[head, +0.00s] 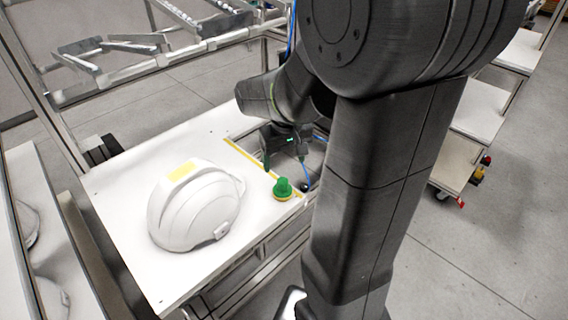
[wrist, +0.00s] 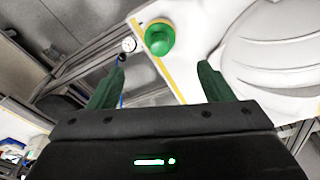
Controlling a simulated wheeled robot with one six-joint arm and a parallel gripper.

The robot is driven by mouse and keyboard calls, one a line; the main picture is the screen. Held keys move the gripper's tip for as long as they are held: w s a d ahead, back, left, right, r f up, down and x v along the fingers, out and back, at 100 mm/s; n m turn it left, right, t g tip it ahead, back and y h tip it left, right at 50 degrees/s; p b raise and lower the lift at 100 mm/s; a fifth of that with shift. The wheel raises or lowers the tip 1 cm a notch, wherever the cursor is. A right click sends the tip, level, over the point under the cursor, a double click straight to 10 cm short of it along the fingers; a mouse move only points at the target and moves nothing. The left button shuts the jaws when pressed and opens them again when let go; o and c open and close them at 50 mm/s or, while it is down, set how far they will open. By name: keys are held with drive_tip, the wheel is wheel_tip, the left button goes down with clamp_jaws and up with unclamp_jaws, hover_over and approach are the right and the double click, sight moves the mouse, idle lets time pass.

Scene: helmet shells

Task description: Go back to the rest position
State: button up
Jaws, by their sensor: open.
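My gripper (head: 284,158) is at the far right side of the white table (head: 130,190), below my dark arm. In the wrist view my gripper (wrist: 160,85) shows two green fingers spread apart with nothing between them. A white helmet shell (head: 195,208) with a yellow patch on top sits on the table, left of my gripper. Part of the shell (wrist: 275,50) also shows at the right of the wrist view. A green knob on a yellow base (head: 283,189) stands near the table edge, apart from my fingers; it also shows in the wrist view (wrist: 159,38).
A yellow line (head: 250,159) runs along the table near the knob. A metal rack (head: 130,45) stands behind the table. More white shells (head: 45,290) lie on a surface at the left edge. Another white bench (head: 480,110) stands at the right, with open floor in front.

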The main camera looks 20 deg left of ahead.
sight(283, 180)
idle(0.3)
drive_tip(key=f, duration=0.4)
drive_tip(key=w+f, duration=0.1)
drive_tip(key=f, duration=0.3)
drive_tip(key=a+f+b, duration=0.1)
drive_tip(key=f, duration=0.3)
drive_tip(key=shift+w, duration=0.2)
drive_tip(key=shift+w+a+r, duration=0.1)
drive_tip(key=shift+r, duration=0.9)
